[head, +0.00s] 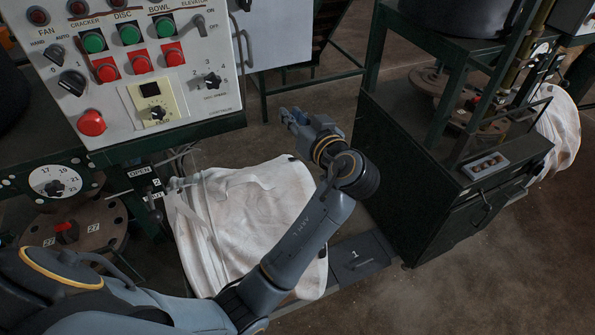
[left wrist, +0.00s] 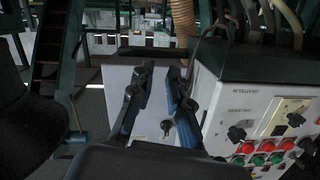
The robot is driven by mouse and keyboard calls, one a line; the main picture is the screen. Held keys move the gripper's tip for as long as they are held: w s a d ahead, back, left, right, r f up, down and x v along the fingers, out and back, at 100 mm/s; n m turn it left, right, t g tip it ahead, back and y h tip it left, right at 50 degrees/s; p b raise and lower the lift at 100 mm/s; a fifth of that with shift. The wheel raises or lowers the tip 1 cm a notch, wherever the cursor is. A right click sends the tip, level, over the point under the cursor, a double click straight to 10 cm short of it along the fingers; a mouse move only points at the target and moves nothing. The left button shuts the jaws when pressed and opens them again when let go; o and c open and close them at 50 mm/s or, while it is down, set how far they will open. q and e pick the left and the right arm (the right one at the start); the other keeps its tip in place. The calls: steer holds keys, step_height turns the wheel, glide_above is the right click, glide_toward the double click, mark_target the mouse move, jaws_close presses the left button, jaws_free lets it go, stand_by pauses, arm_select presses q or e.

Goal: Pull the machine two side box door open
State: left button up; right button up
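A white side box (head: 292,32) stands beside the control panel at the top of the head view. In the left wrist view its pale flat door (left wrist: 118,82) faces me and looks closed. A small dark lock or handle with something hanging from it (left wrist: 166,129) shows on the door, between my fingers. My left gripper (head: 290,115) is stretched out below and in front of the box in the head view. Its two fingers also show in the left wrist view (left wrist: 161,72), apart, with nothing between them. Whether they touch the door is not clear. My right gripper is not in view.
The white control panel (head: 130,65) with buttons and switches is left of the box. A dark green machine (head: 440,170) stands at right.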

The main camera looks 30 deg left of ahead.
arm_select(q)
step_height(320, 180, down, 16)
steer(key=d+m+h, duration=0.1)
steer(key=m+h, duration=0.3)
steer(key=shift+s+d+m+b, duration=0.15)
steer(key=shift+s+m+b, duration=0.1)
steer(key=shift+m+b, duration=0.15)
